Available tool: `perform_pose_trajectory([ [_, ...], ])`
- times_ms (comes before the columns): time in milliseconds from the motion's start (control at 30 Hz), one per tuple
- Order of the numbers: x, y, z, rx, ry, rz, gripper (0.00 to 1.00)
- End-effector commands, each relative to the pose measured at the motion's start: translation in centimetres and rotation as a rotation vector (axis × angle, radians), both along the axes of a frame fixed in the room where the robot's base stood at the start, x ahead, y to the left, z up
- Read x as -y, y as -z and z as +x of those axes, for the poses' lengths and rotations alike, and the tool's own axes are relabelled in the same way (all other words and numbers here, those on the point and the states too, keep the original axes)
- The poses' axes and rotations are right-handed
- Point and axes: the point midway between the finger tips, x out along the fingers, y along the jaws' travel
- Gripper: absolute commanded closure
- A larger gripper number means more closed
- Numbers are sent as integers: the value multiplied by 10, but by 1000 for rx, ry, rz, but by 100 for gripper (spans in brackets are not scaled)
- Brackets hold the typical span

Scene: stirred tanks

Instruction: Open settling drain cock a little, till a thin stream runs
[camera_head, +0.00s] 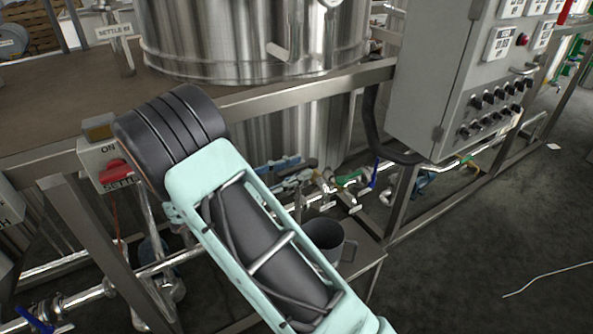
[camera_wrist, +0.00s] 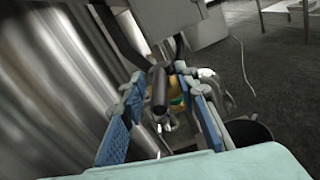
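The settling drain cock seems to be the small brass and green valve fitting (camera_head: 327,186) low on the steel tank; which part is its handle is not clear. In the wrist view a dark rounded bar (camera_wrist: 159,90) points toward me, with yellow and green parts (camera_wrist: 178,92) behind it. My gripper (camera_head: 305,172) reaches to the left of the fitting. In the wrist view my gripper (camera_wrist: 163,84) is open, its blue-padded fingers on either side of the dark bar, with gaps visible. No stream is visible.
The steel tank (camera_head: 245,40) stands close behind. A grey control box (camera_head: 440,90) with knobs hangs at the right. A blue-handled valve (camera_head: 375,174) and pipes run along the frame. A red switch (camera_head: 116,172) is at the left. Floor at right is mostly clear.

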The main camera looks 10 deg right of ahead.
Motion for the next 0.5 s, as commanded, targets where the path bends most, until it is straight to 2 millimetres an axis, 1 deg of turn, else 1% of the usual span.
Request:
perform_pose_trajectory([
  [100, 4, 0, 1, 0, 0, 1, 71],
  [333, 4, 0, 1, 1, 0, 1, 71],
  [500, 4, 0, 1, 1, 0, 1, 90],
])
